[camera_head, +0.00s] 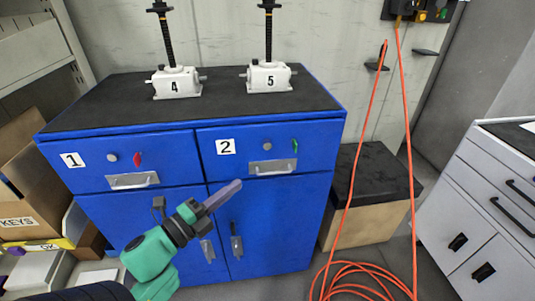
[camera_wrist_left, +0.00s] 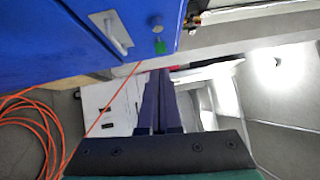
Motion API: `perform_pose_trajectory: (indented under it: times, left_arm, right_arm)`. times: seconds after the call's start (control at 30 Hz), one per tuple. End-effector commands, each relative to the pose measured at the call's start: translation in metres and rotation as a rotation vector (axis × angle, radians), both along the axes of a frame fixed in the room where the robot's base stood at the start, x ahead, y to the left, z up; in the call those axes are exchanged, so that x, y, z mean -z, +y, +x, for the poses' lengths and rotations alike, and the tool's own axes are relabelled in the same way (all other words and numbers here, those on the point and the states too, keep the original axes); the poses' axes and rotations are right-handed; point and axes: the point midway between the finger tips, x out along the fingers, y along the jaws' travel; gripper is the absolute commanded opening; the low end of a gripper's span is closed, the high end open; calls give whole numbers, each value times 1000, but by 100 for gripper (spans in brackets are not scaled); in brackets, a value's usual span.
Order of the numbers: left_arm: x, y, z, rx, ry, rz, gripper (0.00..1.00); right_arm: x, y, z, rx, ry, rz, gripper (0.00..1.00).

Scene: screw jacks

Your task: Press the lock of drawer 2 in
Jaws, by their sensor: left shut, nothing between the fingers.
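Drawer 2 (camera_head: 245,160) is the blue right-hand drawer of the cabinet, marked with a white 2 label. A round grey lock (camera_head: 267,146) sits on its front, between the label and a small green piece (camera_head: 295,145), above the metal handle (camera_head: 272,167). The left wrist view also shows the grey lock (camera_wrist_left: 156,22), the green piece (camera_wrist_left: 160,47) and the handle (camera_wrist_left: 118,33). My left gripper (camera_head: 236,185) is shut and empty. In the head view its fingertips appear below and left of the lock, apart from it. My right gripper is out of view.
Drawer 1 (camera_head: 95,176) has a grey lock and a red piece. Screw jacks 4 (camera_head: 176,83) and 5 (camera_head: 269,77) stand on the cabinet's dark top (camera_head: 120,105). An orange cable (camera_head: 348,175) hangs at right beside a black-topped box (camera_head: 375,175). Boxes stand at left.

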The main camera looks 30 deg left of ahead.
Motion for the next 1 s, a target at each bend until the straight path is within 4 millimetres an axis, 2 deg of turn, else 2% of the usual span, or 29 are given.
perform_pose_trajectory:
  times: [0.17, 0.27, 0.67, 0.8, 1.0]
  left_arm:
    - [-1, -1, 4, 0, -1, -2, 0]
    - [-3, -4, 15, 2, -3, -4, 0]
    - [-12, -25, 98, -1, -3, -2, 0]
    - [-13, -12, 119, -3, 0, -1, 0]
    - [-12, -4, 131, -2, 2, -4, 0]
  right_arm:
    - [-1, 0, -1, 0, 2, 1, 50]
    - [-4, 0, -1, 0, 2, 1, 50]
    - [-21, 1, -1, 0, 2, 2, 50]
    - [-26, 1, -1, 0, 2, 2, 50]
    - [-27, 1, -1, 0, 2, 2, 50]
